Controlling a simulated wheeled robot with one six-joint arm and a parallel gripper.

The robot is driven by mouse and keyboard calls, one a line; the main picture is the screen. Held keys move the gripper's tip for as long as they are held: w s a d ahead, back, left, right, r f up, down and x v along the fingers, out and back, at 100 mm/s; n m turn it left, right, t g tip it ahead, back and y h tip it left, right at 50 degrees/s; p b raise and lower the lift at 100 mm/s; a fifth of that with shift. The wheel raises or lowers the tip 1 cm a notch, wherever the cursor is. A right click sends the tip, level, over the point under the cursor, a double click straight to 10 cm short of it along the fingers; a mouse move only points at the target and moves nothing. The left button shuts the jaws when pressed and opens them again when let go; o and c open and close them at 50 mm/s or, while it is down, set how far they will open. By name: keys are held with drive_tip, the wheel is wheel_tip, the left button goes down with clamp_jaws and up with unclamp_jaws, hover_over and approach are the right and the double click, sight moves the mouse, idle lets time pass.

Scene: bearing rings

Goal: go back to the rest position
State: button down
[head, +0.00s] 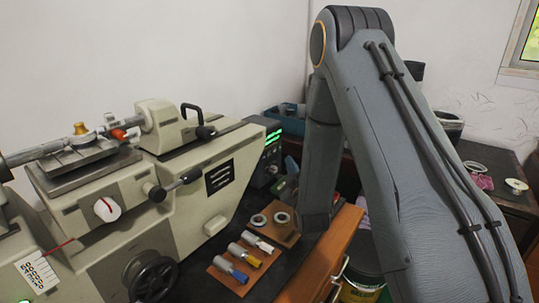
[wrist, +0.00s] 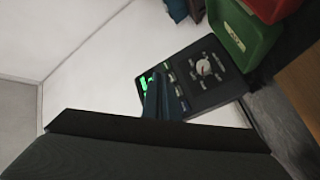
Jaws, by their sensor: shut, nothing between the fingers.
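My gripper (wrist: 160,88) shows in the wrist view as narrow dark fingers, closed together with nothing between them. Behind the fingers is a dark control box (wrist: 205,75) with a green display and a dial. Two bearing rings, a left one (head: 258,220) and a right one (head: 282,217), lie on a small wooden board (head: 287,236), apart from my gripper.
A beige lathe-like machine (head: 190,165) fills the left. A brown board (head: 226,277) holds blue, yellow and white-tipped pieces. A green bin (wrist: 240,38) and a red bin (wrist: 275,6) stand near the control box. A dark table (head: 509,170) is at the right.

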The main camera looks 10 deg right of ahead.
idle(0.6)
drive_tip(key=s+m+g, duration=0.9)
drive_tip(key=s+g, duration=0.8)
drive_tip(key=s, duration=1.7)
drive_tip(key=shift+s+a+f+m+g, duration=0.3)
drive_tip(key=shift+f, duration=0.15)
